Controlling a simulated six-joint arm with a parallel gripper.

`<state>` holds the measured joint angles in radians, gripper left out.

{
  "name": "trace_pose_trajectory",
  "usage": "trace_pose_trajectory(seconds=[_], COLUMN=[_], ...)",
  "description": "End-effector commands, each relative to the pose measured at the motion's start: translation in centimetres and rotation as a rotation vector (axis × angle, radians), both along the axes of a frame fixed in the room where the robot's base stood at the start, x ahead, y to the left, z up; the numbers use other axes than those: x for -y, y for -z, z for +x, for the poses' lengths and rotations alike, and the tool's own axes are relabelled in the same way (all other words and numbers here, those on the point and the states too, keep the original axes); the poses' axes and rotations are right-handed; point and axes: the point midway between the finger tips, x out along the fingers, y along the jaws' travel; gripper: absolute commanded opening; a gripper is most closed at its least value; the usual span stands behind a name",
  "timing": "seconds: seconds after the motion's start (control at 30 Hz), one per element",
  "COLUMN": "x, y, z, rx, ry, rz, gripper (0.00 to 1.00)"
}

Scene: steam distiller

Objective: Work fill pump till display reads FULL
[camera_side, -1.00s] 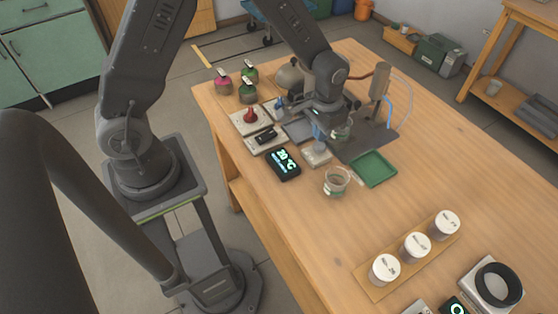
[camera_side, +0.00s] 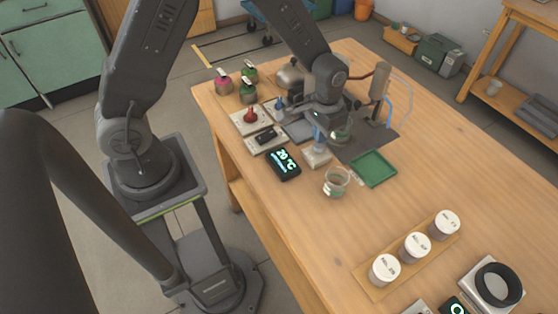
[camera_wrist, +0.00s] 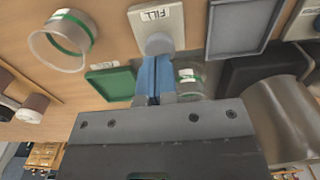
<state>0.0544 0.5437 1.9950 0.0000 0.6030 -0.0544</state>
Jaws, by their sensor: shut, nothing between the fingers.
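The fill pump is a pale block labelled FILL (camera_wrist: 157,14) with a round grey-white plunger top (camera_wrist: 158,43). In the side view the pump (camera_side: 316,156) stands near the middle of the apparatus. My gripper (camera_wrist: 153,98) has blue fingers pressed together, empty, with their tips at the plunger top; I cannot tell whether they touch it. In the side view my gripper (camera_side: 319,138) is right above the pump. The black display (camera_side: 284,163) reads about 20 °C in cyan, with a smaller line below too small to read.
A glass beaker (camera_side: 336,182) stands in front of the pump, and a green tray (camera_side: 373,169) lies to its right. A red knob (camera_side: 250,116) and a black switch (camera_side: 266,136) sit to the left. White canisters (camera_side: 417,246) stand on a board at the front right.

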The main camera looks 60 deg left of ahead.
Motion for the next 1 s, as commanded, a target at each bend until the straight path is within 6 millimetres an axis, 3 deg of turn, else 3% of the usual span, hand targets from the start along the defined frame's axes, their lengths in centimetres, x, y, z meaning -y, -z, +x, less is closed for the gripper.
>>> trace_pose_trajectory(seconds=[0.63,1.0], x=[0.0,0.0], y=[2.5,2.9], z=[0.0,0.0], rx=[-0.002,0.0], ry=[0.0,0.0], rz=[0.0,0.0], gripper=[0.0,0.0])
